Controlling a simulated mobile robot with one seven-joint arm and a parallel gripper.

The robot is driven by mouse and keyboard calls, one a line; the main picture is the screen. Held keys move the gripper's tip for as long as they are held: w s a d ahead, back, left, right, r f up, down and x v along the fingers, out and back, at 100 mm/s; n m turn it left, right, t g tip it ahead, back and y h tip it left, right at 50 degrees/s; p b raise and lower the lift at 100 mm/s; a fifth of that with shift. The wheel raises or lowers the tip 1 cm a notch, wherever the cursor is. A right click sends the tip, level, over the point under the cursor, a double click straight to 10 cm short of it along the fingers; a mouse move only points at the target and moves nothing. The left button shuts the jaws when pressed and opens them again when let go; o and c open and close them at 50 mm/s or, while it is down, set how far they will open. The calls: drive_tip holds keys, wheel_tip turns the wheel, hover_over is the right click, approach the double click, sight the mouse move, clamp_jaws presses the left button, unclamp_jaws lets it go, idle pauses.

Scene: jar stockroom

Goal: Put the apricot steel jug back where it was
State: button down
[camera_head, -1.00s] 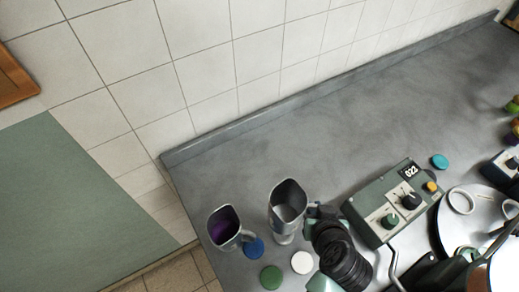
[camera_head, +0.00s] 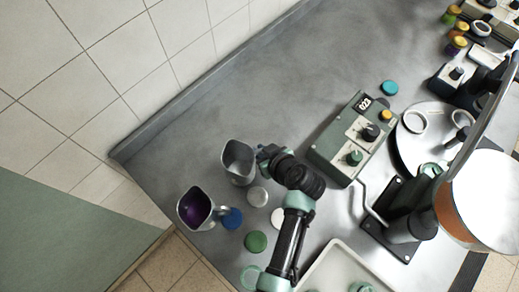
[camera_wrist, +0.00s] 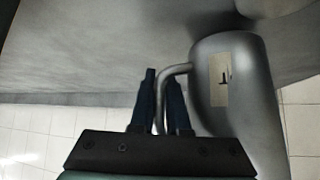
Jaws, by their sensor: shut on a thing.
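A grey steel jug (camera_head: 238,160) is held by its handle in my gripper (camera_head: 264,157), above or on the counter's left part. I see no apricot colour on it. In the wrist view the jug (camera_wrist: 245,105) has a pale label with a dark mark, and the dark fingers of my gripper (camera_wrist: 161,82) close around its thin curved handle (camera_wrist: 170,72). Whether its base touches the counter I cannot tell. A second steel jug (camera_head: 192,215), purple inside, stands nearer the counter's left edge, apart from the first.
Blue (camera_head: 231,218), green (camera_head: 256,242) and pale (camera_head: 257,197) discs lie near the jugs. A green-grey control box (camera_head: 345,138) stands to the right. A white tray (camera_head: 318,272) is at the front. The counter towards the tiled wall (camera_head: 175,45) is clear.

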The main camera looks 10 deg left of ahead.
drive_tip(key=shift+f, duration=0.4)
drive_tip(key=shift+f, duration=0.1)
drive_tip(key=c, duration=1.3)
unclamp_jaws()
drive_tip(key=shift+f, duration=0.15)
drive_tip(key=shift+c, duration=0.2)
drive_tip(key=o, duration=0.4)
drive_tip(key=shift+o, duration=0.2)
